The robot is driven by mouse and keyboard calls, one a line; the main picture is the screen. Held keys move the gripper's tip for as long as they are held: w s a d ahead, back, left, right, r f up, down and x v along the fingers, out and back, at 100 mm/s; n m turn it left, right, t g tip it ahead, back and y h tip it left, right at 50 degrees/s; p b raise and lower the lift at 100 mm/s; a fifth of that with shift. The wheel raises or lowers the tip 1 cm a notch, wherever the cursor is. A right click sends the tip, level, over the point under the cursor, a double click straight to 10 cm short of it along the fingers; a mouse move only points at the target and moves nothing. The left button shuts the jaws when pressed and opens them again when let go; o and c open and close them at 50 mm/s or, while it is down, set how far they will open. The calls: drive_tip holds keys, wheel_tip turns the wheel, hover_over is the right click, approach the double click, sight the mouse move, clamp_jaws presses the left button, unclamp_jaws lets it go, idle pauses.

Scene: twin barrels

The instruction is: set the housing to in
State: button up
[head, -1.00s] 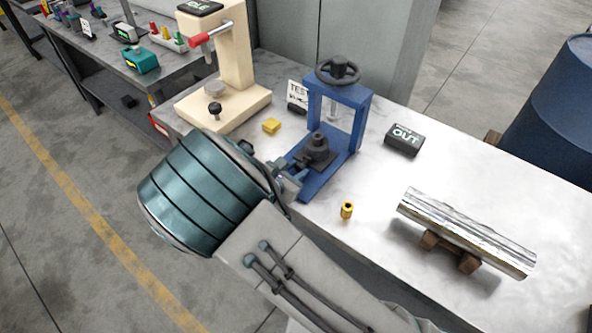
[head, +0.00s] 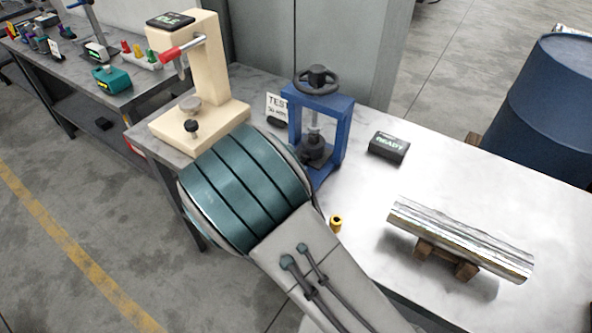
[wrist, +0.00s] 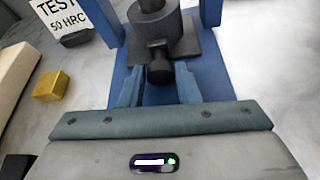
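The housing (head: 316,150), a dark cylinder on a square plate, sits inside the blue press frame (head: 342,135), beneath the screw with the black handwheel (head: 316,80). In the wrist view the housing (wrist: 155,30) has a dark round knob (wrist: 160,72) on its near side. My gripper (wrist: 159,75) is open, with one blue finger on each side of the knob and a gap to it on both sides. In the head view my arm hides the gripper. A black box (head: 388,147) right of the press has a display reading READY.
A cream tester (head: 225,80) stands left of the press, with a TEST 50 HRC card (wrist: 65,18) between. A yellow block (wrist: 50,86) lies left of my gripper. A brass piece (head: 336,223) and a metal bar on wooden blocks (head: 460,240) lie to the right.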

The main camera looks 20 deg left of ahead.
drive_tip(key=o, duration=0.3)
drive_tip(key=shift+w+d, duration=0.1)
drive_tip(key=shift+w, duration=0.15)
drive_tip(key=shift+s, duration=0.1)
drive_tip(key=b+v, duration=0.1)
drive_tip(key=v, duration=1.2)
drive_tip(key=shift+s+r, duration=0.15)
drive_tip(key=shift+s, duration=0.15)
